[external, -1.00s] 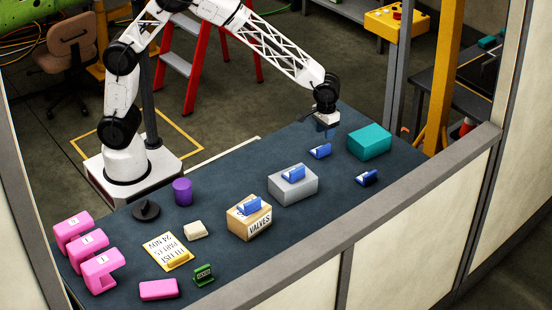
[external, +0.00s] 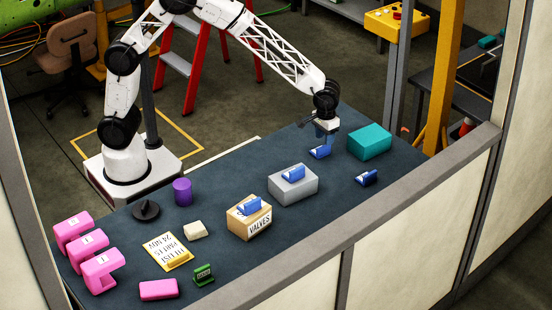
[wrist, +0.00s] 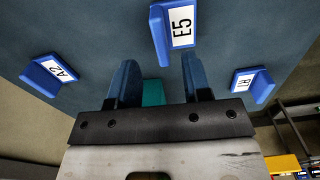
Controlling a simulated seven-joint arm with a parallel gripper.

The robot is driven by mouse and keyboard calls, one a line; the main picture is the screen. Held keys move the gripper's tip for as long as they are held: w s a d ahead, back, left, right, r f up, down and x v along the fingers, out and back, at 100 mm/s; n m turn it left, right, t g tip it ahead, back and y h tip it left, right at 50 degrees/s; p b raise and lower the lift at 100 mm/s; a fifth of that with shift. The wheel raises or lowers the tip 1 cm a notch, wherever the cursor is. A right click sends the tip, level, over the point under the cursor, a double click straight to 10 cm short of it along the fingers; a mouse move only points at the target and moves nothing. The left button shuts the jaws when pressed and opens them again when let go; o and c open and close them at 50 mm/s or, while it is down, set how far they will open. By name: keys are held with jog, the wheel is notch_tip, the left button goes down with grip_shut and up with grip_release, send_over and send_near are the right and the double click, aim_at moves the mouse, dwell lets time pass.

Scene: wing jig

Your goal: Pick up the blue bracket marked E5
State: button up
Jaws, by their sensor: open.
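In the wrist view the blue bracket marked E5 (wrist: 160,35) is at the top centre, with its white label facing the camera. My gripper (wrist: 156,65) is open and empty, its two dark blue fingers apart. E5 lies beyond the fingertips, apart from them, roughly in line with the gap. In the external view my gripper (external: 326,138) hangs above the table, just above a blue bracket (external: 320,152). The labels are too small there to tell which bracket is E5.
Bracket A2 (wrist: 42,80) is at left and another labelled blue bracket (wrist: 262,88) at right. A teal block (external: 369,142) stands near my gripper, a grey box (external: 300,190) and cardboard box (external: 240,222) farther left, each with a blue bracket on top. Bare table (external: 330,200) lies between.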

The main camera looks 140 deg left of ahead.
aim_at(324, 147)
jog(key=shift+f, duration=2.6)
grip_shut()
